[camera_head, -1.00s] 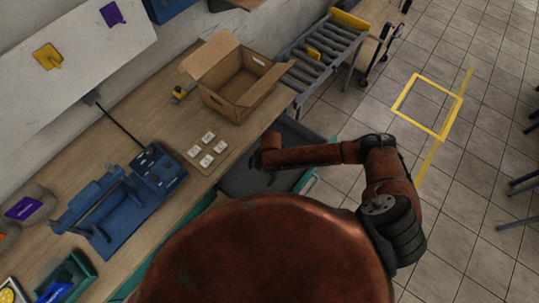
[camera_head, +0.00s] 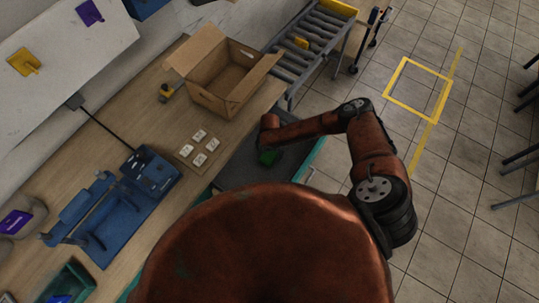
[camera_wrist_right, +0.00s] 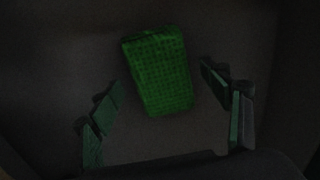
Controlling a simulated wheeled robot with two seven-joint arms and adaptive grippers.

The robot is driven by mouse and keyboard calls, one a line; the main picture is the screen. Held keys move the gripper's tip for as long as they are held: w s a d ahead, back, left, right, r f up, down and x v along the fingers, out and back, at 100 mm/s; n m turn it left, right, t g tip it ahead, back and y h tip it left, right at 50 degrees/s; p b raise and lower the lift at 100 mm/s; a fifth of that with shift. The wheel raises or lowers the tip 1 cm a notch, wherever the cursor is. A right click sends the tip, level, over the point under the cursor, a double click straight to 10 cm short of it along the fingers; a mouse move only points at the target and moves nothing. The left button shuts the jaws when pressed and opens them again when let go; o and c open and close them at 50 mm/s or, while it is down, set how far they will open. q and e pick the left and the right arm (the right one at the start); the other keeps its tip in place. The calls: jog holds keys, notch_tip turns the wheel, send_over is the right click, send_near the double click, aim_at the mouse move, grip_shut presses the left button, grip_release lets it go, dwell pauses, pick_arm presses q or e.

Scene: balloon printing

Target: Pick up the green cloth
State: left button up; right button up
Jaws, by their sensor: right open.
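The green cloth (camera_wrist_right: 158,72) is a textured rectangular block shape lying on a dark grey surface in the right wrist view. My right gripper (camera_wrist_right: 160,92) is open, with one finger on each side of the cloth's lower part in the wrist view. Both fingers look apart from the cloth. In the head view the right gripper itself is hidden under the arm's end. My left gripper is not in view.
A dark grey bin (camera_head: 235,172) lies beside the wooden table (camera_head: 135,105). An open cardboard box (camera_head: 222,85) and several small white tiles (camera_head: 199,147) are on the table. A blue press (camera_head: 120,210) stands nearer. A roller conveyor (camera_head: 312,50) is behind.

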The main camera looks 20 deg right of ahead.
jog(key=shift+f, duration=0.1)
jog(key=c, duration=1.1)
jog(key=shift+c, duration=0.2)
